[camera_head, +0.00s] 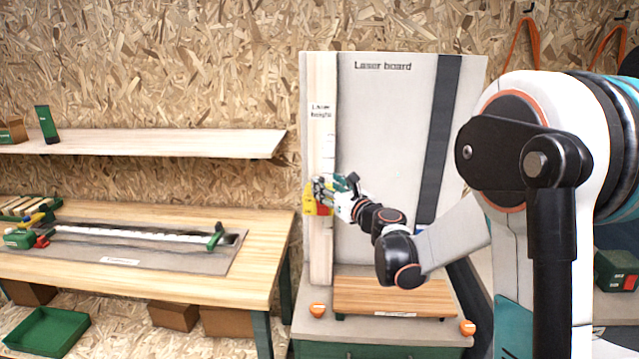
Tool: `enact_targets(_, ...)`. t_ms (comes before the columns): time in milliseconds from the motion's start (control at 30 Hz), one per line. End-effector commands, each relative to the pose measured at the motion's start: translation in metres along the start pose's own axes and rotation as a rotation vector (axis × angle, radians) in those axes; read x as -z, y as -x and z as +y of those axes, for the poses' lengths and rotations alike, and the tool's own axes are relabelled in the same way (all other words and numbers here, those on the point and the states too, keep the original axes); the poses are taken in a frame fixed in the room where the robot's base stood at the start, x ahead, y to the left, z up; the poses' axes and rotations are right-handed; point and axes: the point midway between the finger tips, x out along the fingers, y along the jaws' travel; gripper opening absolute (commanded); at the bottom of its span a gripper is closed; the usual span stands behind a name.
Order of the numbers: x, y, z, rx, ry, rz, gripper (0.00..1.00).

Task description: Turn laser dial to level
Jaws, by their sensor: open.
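The laser board (390,120) stands upright against the wall, with a wooden strip labelled "Laser height" (319,145) down its left side. A small yellow and red device (312,205), perhaps the laser, sits on this strip at mid height. My gripper (325,187) is open at the device, overlapping its right and upper parts in this view. I cannot tell whether the fingers touch it. The dial cannot be made out; it is too small or hidden by my gripper.
A low wooden platform (393,296) and two orange knobs, left (317,310) and right (467,327), are below the board. A workbench (262,250) with a long tool is at left, under a shelf (150,141). My arm hides the right side.

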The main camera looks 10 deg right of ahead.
Motion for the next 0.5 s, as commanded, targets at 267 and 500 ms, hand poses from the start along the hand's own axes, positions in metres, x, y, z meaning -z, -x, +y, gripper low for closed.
enact_targets(267, 0.001, -0.041, 0.000, 0.000, -0.001, 0.000, 0.48)
enact_targets(500, 0.000, -0.051, 0.000, 0.001, -0.001, 0.000, 0.48)
